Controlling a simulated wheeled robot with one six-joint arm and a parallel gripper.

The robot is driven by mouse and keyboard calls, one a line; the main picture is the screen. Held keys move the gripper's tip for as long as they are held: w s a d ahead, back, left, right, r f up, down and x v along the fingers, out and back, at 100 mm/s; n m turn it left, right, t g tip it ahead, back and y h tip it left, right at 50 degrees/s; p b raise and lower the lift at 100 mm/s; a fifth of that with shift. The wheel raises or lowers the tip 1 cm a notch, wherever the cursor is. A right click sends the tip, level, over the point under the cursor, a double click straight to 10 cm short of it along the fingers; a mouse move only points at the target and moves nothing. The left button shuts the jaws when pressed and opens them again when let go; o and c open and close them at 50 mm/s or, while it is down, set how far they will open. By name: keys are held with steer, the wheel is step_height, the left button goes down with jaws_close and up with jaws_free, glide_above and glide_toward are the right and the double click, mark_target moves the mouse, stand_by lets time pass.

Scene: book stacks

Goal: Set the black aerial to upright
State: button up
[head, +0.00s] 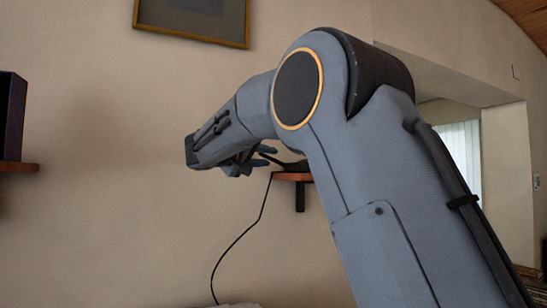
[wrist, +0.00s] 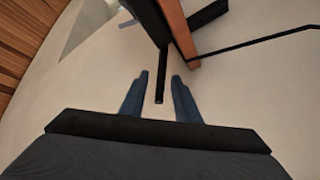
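The black aerial (wrist: 162,75) is a thin straight rod in the wrist view. It runs from a dark body (wrist: 149,20) at the top of the picture down between my two blue fingers. My gripper (wrist: 160,76) is open, with a visible gap on each side of the rod. In the head view my gripper (head: 267,155) is at the left end of a small wall shelf, beside a black device (head: 294,166) that my arm partly hides. The aerial's tilt is hard to tell there.
The brown shelf (head: 291,177) has a black bracket beneath; its edge (wrist: 178,28) shows close to my fingers. A black cable (head: 247,232) hangs down the wall. A dark box (head: 11,115) stands on another shelf at left. A framed picture (head: 193,20) hangs above.

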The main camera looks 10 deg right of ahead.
mark_target(269, 157)
steer(key=shift+p+x, duration=0.55)
steer(key=shift+x, duration=1.45)
jaws_close()
